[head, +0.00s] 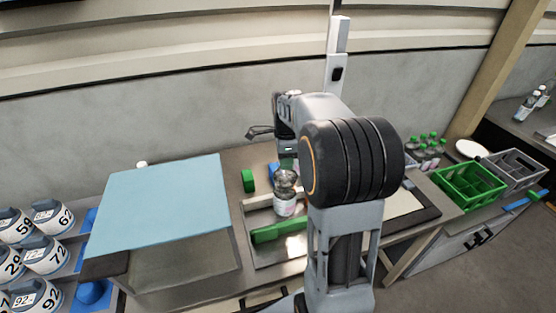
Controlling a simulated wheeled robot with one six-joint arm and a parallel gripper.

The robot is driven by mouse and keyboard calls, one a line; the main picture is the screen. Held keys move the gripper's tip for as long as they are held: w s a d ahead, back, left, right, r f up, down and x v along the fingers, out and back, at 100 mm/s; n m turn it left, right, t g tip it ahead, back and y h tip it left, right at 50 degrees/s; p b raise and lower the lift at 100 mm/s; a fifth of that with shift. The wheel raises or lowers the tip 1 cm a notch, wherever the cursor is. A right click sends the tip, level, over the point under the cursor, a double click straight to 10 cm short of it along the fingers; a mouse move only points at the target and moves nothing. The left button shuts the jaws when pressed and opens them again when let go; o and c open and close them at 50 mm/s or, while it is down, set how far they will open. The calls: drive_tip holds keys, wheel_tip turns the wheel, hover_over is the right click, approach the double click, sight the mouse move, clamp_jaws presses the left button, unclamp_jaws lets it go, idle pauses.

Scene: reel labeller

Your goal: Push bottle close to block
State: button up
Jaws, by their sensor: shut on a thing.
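A clear bottle (285,196) with a pale label stands on the work table, left of my arm's large dark joint. My gripper (287,168) is at the bottle's top and shut on it; my arm partly hides the fingertips. A green block (248,181) lies to the left of the bottle, a short gap away. A blue piece (273,171) shows just behind the bottle, partly hidden. A long green bar (278,231) lies in front of the bottle.
Numbered reels (45,255) sit at far left. Small green-capped bottles (428,148), a green crate (468,186) and a grey crate (515,170) stand at right. A wall rises behind the table.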

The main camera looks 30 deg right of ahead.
drive_tip(key=shift+s+d, duration=0.2)
drive_tip(key=shift+d, duration=0.9)
drive_tip(key=shift+s+d, duration=0.2)
drive_tip(key=shift+d, duration=0.85)
drive_tip(key=o, duration=1)
drive_tip(key=shift+r, duration=0.1)
wheel_tip(320, 180, up, 14)
drive_tip(key=shift+f, duration=0.15)
